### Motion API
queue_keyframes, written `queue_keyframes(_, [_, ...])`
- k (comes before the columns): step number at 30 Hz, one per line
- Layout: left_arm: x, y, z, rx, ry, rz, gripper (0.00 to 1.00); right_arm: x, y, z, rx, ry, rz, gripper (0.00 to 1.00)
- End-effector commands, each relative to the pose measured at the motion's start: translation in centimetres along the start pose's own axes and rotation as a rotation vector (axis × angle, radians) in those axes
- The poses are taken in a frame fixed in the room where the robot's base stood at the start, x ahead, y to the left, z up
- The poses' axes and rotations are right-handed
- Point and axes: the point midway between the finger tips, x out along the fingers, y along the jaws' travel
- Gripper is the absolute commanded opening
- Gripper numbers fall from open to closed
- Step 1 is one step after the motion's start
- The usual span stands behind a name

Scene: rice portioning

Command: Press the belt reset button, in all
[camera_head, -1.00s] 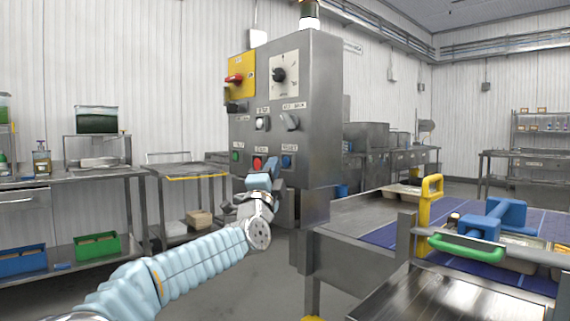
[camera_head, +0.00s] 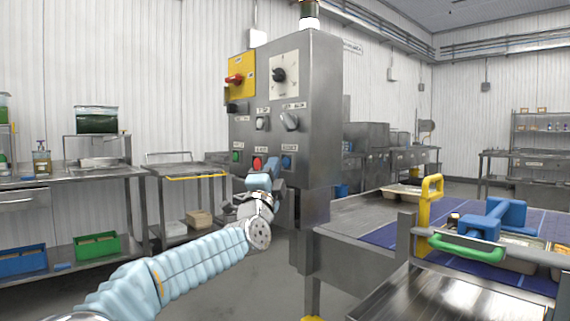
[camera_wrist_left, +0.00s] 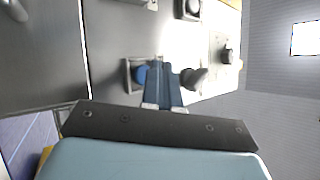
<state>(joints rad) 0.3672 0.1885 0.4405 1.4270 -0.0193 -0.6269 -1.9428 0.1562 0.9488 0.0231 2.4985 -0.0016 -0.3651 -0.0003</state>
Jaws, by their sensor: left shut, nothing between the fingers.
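The grey control cabinet (camera_head: 315,120) stands ahead with a button panel. Its lower row has a green button (camera_head: 236,156), a red button (camera_head: 257,163) and a blue button (camera_head: 287,161); the labels above are too small to read surely. My left gripper (camera_head: 272,172) is shut and empty, just below and in front of the panel between the red and blue buttons. In the left wrist view the shut fingers (camera_wrist_left: 166,80) point at the panel. The blue button (camera_wrist_left: 141,76) shows just left of them there. I cannot tell whether the fingertips touch the panel.
Higher on the panel are a red switch (camera_head: 234,79) on a yellow plate, a black dial (camera_head: 279,75), a white button (camera_head: 261,123) and a selector (camera_head: 290,120). A conveyor (camera_head: 380,236) with a yellow post (camera_head: 430,205) is at right. Steel tables stand at left.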

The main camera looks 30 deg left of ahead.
Motion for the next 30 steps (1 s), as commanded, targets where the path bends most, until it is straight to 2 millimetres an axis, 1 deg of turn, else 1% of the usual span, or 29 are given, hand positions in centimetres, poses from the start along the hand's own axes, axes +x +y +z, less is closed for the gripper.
queue_keyframes(6, [0.55,0.19,-0.37,0.000,0.000,0.000,0.00,-0.57,-0.22,-0.01,0.000,0.000,0.000,0.00])
queue_keyframes(30, [0.91,0.60,-0.63,0.000,0.000,0.001,0.00,-0.85,-0.32,-0.01,0.000,0.000,0.000,0.00])
